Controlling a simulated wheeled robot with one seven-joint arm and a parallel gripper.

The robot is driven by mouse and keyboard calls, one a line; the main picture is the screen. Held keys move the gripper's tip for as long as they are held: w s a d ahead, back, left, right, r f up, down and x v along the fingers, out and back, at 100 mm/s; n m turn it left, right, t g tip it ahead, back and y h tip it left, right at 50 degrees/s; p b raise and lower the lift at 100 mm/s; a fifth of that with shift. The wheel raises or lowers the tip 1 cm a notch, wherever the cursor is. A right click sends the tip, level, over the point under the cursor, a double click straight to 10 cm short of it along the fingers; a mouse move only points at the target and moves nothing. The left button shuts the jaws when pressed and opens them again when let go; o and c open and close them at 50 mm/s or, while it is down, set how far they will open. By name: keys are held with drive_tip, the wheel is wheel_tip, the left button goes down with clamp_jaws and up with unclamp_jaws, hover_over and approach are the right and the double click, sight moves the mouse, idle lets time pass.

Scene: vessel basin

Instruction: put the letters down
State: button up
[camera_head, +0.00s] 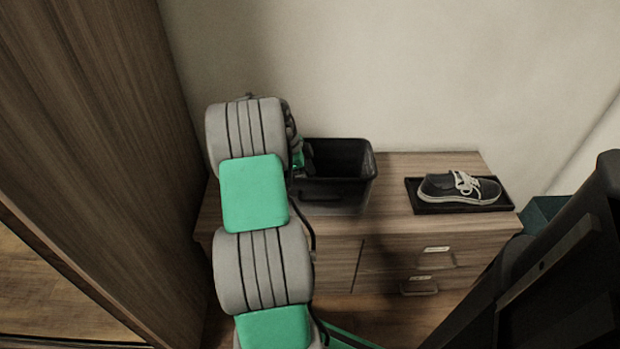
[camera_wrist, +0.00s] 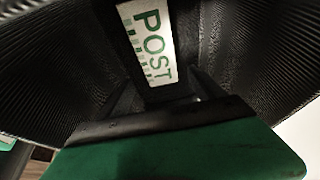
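In the wrist view a white piece with green print reading "POST" (camera_wrist: 152,42) shows at the top centre, framed by dark surfaces. It may be one of the letters or a label; I cannot tell which. A black basin (camera_head: 350,192) stands on the wooden cabinet in the head view. The end of my arm, with my gripper (camera_head: 302,156), is at the basin's left side, mostly hidden behind my own arm. No separate letters show in the head view.
A dark sneaker (camera_head: 458,187) sits on a black tray (camera_head: 425,207) at the right of the cabinet top (camera_head: 398,170). A narrow bare strip lies between basin and tray. A tall wooden panel (camera_head: 110,150) stands close on the left, and a wall (camera_head: 400,70) rises behind.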

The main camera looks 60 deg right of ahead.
drive_tip(key=p+v, duration=0.5)
drive_tip(key=v, duration=0.8)
drive_tip(key=w+a+r+n+t+h, duration=0.15)
drive_tip(key=w+a+r+n, duration=0.25)
drive_tip(key=w+a+n, duration=0.55)
drive_tip(key=s+a+n+t+y, duration=0.1)
drive_tip(key=s+a+n+t, duration=0.1)
drive_tip(key=a+n, duration=0.8)
drive_tip(key=s+a+f+n+t+y, duration=0.1)
drive_tip(key=a+n, duration=1)
drive_tip(key=a, duration=1.6)
drive_tip(key=shift+s+f+t+y, duration=0.25)
drive_tip(key=shift+s+t+y, duration=0.5)
drive_tip(key=shift+s+t, duration=0.25)
drive_tip(key=shift+a, duration=0.2)
